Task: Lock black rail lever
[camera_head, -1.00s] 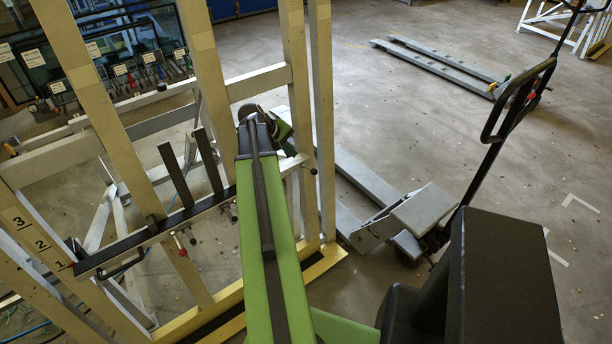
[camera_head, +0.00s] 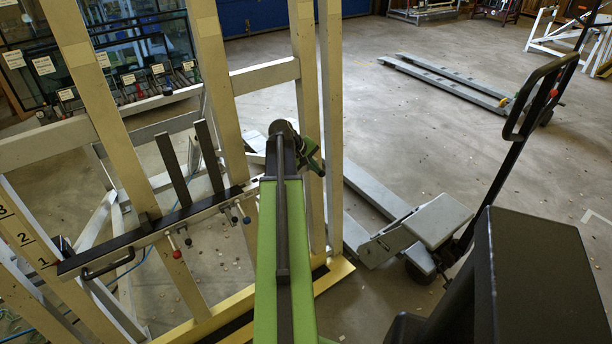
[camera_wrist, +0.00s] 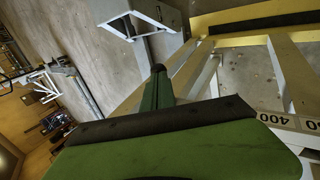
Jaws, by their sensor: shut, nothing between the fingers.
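The black rail (camera_head: 150,232) runs across the pale upright frame at left, with two dark upright bars on it. Small levers hang along its lower side: one has a red knob (camera_head: 177,254), and others with grey or dark knobs (camera_head: 246,220) sit nearer my arm. A black loop handle (camera_head: 108,266) is at the rail's left end. My arm covers the rail's right end, so I cannot tell which lever is the black one or its position. My gripper (camera_wrist: 158,70) is shut and empty in the wrist view, apart from any lever; the rail is not recognisable there.
Pale frame uprights (camera_head: 305,100) stand close around my arm's end. A pallet jack (camera_head: 430,222) stands to the right, its dark handle raised. Another set of forks (camera_head: 450,80) lies at the back. Open concrete floor lies between them.

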